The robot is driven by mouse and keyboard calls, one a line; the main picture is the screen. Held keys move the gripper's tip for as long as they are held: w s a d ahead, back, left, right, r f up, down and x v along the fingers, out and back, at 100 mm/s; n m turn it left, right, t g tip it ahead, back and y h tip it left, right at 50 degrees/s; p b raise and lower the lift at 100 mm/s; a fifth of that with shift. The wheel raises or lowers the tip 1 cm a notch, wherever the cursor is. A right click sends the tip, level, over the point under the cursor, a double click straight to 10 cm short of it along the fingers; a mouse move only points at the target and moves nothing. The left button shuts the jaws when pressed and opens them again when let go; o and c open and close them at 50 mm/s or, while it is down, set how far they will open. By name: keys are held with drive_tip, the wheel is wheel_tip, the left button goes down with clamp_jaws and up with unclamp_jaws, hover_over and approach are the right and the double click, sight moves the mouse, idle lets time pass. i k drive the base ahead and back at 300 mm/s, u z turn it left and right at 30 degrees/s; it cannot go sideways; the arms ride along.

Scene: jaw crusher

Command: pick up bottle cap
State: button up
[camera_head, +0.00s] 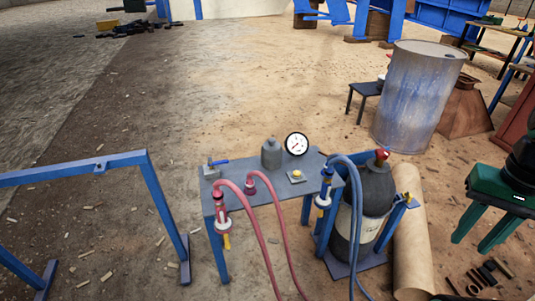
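A small blue-legged metal table (240,185) stands in the middle foreground. A grey bottle-shaped object (271,155) stands upright on it, with a narrow top (271,141). A small yellow round piece (297,173) sits on a flat plate at the table's right side. A dark gas cylinder (372,195) stands right of the table with a red piece (382,155) on top. I cannot tell which of these small pieces is the bottle cap. My gripper is not in view.
A pressure gauge (297,144) and a blue-handled valve (213,167) are on the table. Red hoses (268,220) and blue hoses (352,210) hang in front. A blue frame (150,185) stands left, a large drum (415,95) back right.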

sight(272, 150)
drive_tip(key=i, duration=0.95)
drive_tip(key=z, duration=0.05)
